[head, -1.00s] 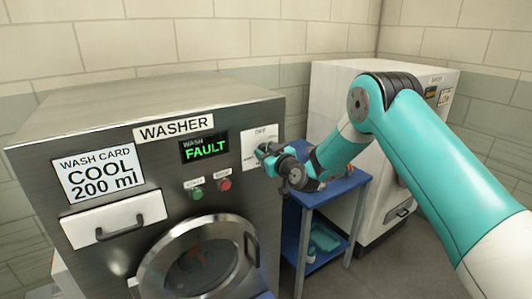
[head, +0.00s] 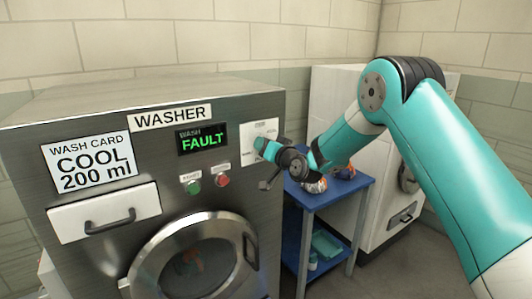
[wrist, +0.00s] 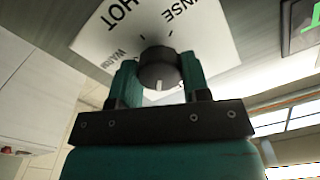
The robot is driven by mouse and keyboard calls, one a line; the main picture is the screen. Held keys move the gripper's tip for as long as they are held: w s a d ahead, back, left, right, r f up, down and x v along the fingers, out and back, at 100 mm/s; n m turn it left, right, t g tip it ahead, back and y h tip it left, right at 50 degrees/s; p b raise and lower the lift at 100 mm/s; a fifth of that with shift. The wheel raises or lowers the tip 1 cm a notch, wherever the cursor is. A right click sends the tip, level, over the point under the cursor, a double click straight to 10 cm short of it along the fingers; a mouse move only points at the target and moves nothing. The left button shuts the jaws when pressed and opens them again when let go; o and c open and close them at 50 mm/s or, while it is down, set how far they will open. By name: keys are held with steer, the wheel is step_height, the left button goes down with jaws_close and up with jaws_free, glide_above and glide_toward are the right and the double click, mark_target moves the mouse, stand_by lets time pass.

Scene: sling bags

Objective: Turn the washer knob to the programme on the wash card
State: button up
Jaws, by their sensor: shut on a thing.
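The wash card (head: 90,162) on the washer front reads COOL, 200 ml. The dark round washer knob (wrist: 159,69) shows in the wrist view between my gripper's (wrist: 160,78) two teal fingers, which are shut on it. A white mark on the knob points toward the gripper's palm. The white dial plate (wrist: 200,40) behind it shows HOT, RINSE and WARM upside down; the COOL label is not visible. In the head view my gripper (head: 262,146) is at the dial plate (head: 248,134) and hides the knob.
The washer display (head: 202,140) reads WASH FAULT in green. Below it are a green button (head: 194,187) and a red button (head: 223,181). The drawer (head: 105,215) and round door (head: 190,265) look shut. A blue trolley (head: 325,196) holding items stands to the right, by a white machine (head: 335,95).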

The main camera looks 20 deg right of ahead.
steer(key=shift+m+b, duration=0.55)
steer(key=shift+m, duration=1.05)
steer(key=o, duration=0.9)
steer(key=shift+o, duration=0.2)
steer(key=b+v, duration=0.8)
steer(key=v, duration=0.9)
steer(key=shift+s+b, duration=0.2)
steer(key=shift+b, duration=0.15)
